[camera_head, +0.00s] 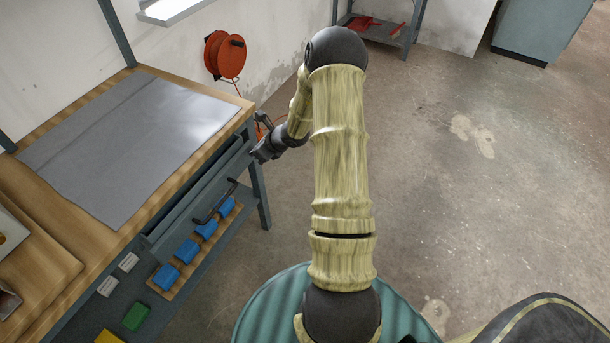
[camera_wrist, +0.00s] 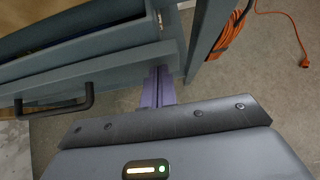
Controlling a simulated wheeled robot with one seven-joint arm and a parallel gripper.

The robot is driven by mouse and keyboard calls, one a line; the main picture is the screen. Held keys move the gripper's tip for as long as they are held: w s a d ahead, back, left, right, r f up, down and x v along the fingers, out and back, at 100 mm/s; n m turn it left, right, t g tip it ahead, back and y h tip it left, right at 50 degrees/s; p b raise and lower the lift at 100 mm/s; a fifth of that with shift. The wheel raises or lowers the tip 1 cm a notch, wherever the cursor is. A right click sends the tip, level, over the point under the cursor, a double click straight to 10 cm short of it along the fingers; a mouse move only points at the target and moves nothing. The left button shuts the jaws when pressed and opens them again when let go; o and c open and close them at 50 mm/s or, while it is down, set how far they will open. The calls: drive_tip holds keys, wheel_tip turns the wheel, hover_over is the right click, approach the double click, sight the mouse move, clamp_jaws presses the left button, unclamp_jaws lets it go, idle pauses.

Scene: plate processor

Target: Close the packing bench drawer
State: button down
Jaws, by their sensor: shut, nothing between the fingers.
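The packing bench drawer (camera_head: 195,222) is a grey drawer under the wooden bench top. It stands partly open, with a strip of its inside showing behind the front. Its black bar handle (camera_head: 214,202) faces outward. In the wrist view the drawer front (camera_wrist: 110,75) crosses the upper left, with the handle (camera_wrist: 55,108) at left. My gripper (camera_head: 257,156) is at the drawer's far right end. In the wrist view its fingers (camera_wrist: 158,88) are shut and empty, by the right end of the front; I cannot tell whether they touch it.
The bench top (camera_head: 110,240) carries a grey mat (camera_head: 130,140). A bench leg (camera_wrist: 207,40) stands close to the right of the fingers. An orange cable (camera_wrist: 233,35) hangs behind it. Blue bins (camera_head: 205,228) sit below the drawer. The floor (camera_head: 450,200) to the right is clear.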

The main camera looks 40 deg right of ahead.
drive_tip(key=shift+w+a, duration=0.4)
drive_tip(key=shift+w, duration=0.4)
drive_tip(key=shift+w+a, duration=0.35)
drive_tip(key=shift+w, duration=0.4)
drive_tip(key=shift+d, duration=0.1)
drive_tip(key=shift+s+f+b, duration=0.1)
drive_tip(key=shift+s+b, duration=0.1)
drive_tip(key=shift+b, duration=0.1)
drive_tip(key=s+d, duration=0.2)
drive_tip(key=s, duration=0.2)
approach(248, 147)
drive_tip(key=s, duration=0.1)
drive_tip(key=s+d, duration=0.1)
drive_tip(key=s, duration=0.1)
drive_tip(key=shift+d+f, duration=0.2)
drive_tip(key=shift+d, duration=0.05)
